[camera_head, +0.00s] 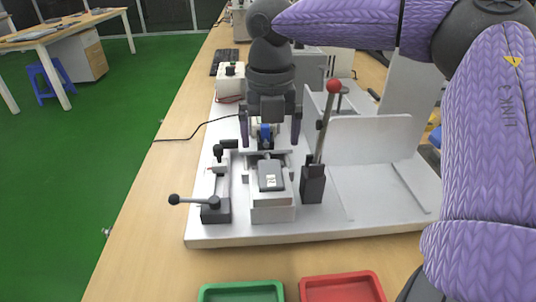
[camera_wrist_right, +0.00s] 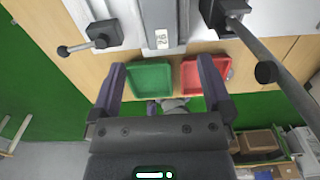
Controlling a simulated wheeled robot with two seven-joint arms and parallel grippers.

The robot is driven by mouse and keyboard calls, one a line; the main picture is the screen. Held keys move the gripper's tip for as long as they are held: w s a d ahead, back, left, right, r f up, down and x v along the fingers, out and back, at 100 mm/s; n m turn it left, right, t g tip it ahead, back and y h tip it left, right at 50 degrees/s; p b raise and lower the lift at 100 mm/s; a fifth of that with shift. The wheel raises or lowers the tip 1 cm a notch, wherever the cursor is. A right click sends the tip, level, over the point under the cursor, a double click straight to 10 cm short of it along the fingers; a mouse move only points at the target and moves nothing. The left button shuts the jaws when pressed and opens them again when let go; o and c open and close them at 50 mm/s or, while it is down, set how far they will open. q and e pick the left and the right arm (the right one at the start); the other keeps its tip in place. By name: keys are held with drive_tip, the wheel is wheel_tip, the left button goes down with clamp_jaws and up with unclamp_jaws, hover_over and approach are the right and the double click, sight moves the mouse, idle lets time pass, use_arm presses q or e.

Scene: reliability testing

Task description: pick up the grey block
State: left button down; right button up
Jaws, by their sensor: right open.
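The grey block (camera_head: 271,175) is dark, with a small pale label, and sits on the light grey fixture (camera_head: 272,213) in the middle of the white base plate. It also shows at the top of the right wrist view (camera_wrist_right: 158,15), cut off by the frame edge. My right gripper (camera_head: 269,145) is open and empty, pointing down above and a little behind the block in the head view. Its two purple fingers are spread apart in the wrist view (camera_wrist_right: 161,68). My left gripper is not in view.
A lever with a red knob (camera_head: 333,87) stands upright just right of the block. A black-handled lever (camera_head: 190,200) is at the left. A green tray (camera_head: 242,291) and a red tray (camera_head: 342,288) lie at the table's front. White panels (camera_head: 370,138) stand at the right.

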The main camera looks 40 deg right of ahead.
sight(270, 173)
wheel_tip(270, 173, down, 8)
drive_tip(key=b, duration=0.5)
drive_tip(key=shift+w+d+f, duration=0.1)
drive_tip(key=shift+f, duration=0.15)
drive_tip(key=shift+r, duration=0.2)
drive_tip(key=c, duration=1.1)
drive_tip(key=shift+c, duration=1.2)
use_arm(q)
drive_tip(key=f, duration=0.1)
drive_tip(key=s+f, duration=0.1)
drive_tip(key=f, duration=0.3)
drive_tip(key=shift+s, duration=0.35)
